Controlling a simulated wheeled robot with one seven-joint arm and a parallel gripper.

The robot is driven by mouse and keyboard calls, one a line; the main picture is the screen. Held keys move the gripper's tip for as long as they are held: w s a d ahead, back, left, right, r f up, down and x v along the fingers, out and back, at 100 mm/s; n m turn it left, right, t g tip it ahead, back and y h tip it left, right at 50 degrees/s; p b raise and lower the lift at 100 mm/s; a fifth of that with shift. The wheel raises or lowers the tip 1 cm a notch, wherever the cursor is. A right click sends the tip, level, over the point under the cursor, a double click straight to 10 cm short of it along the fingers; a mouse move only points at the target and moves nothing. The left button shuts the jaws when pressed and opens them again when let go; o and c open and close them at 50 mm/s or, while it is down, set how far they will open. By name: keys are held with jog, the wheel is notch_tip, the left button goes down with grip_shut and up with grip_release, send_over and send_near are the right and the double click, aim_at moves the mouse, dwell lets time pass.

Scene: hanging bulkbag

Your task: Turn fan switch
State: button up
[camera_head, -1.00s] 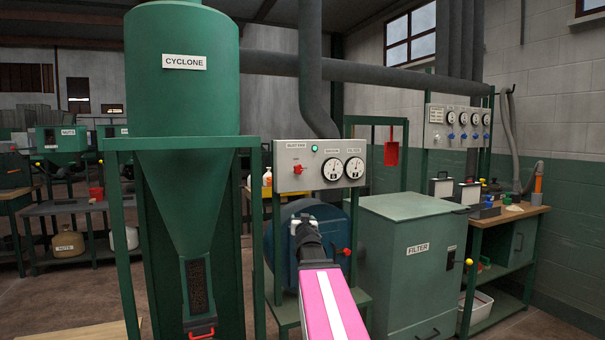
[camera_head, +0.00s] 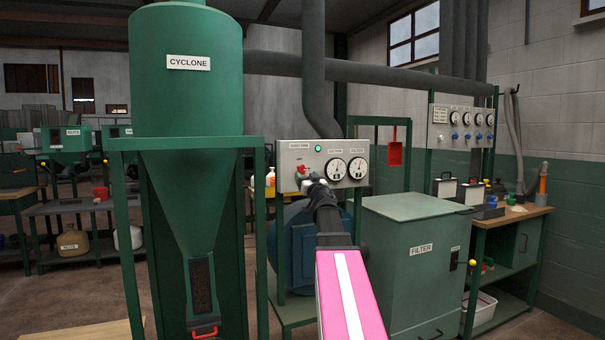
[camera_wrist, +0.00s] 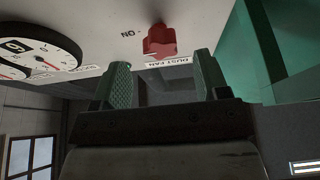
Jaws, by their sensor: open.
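The fan switch is a red knob (camera_head: 301,169) at the lower left of the grey control panel (camera_head: 330,184) labelled for the dust fan. In the wrist view the red knob (camera_wrist: 160,42) is close, with an "ON" mark beside it and a "DUST FAN" label by it. My gripper (camera_head: 311,179) is just in front of the knob and slightly below it. In the wrist view my gripper (camera_wrist: 160,74) has its two green-padded fingers apart, with the knob lying beyond the gap. Nothing is between the fingers. I cannot tell whether the fingers touch the knob.
Two dials (camera_head: 347,169) and a green lamp (camera_head: 318,148) are on the panel. The green cyclone (camera_head: 187,80) stands left, the filter cabinet (camera_head: 415,215) right. A blue fan housing (camera_head: 284,245) is below the panel. A grey pipe (camera_head: 312,70) runs above.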

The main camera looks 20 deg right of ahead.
aim_at(303, 172)
jog(key=x, duration=0.4)
jog(key=shift+w+r, duration=0.2)
jog(key=shift+w, duration=0.15)
jog(key=c, duration=0.9)
jog(key=shift+c, duration=0.2)
